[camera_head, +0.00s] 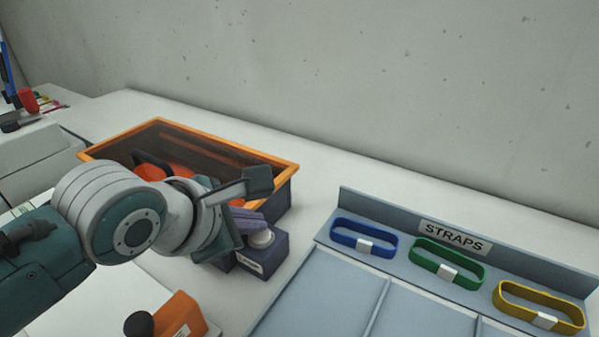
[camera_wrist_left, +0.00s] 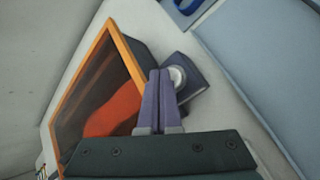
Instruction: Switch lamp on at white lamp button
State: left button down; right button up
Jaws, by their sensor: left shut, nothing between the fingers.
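The white lamp button (camera_head: 262,239) sits on top of a small dark purple box (camera_head: 263,262) with a label on its front. The button also shows in the left wrist view (camera_wrist_left: 178,77), on its box (camera_wrist_left: 196,72). My left gripper (camera_head: 262,222) is shut and empty. Its purple fingers lie right beside the button and partly cover it in both views; in the left wrist view the fingertips (camera_wrist_left: 160,72) are at the button's left edge. I cannot tell whether they touch it. My right gripper is not in view.
An orange-rimmed crate (camera_head: 225,142) with orange things inside stands just behind the box. A blue-grey strap tray (camera_head: 330,290) with blue, green and yellow straps lies to the right. An orange object (camera_head: 180,318) is at the front. Bare table lies between the box and tray.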

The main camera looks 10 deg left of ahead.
aim_at(255, 239)
pick_arm(q)
jog(key=shift+f, duration=0.1)
dwell(0.5)
jog(key=shift+f, duration=0.4)
jog(key=shift+r+p, duration=0.45)
jog(key=shift+p, duration=0.15)
jog(key=shift+r, duration=0.1)
notch_tip(255, 239, up, 6)
jog(key=p, duration=0.7)
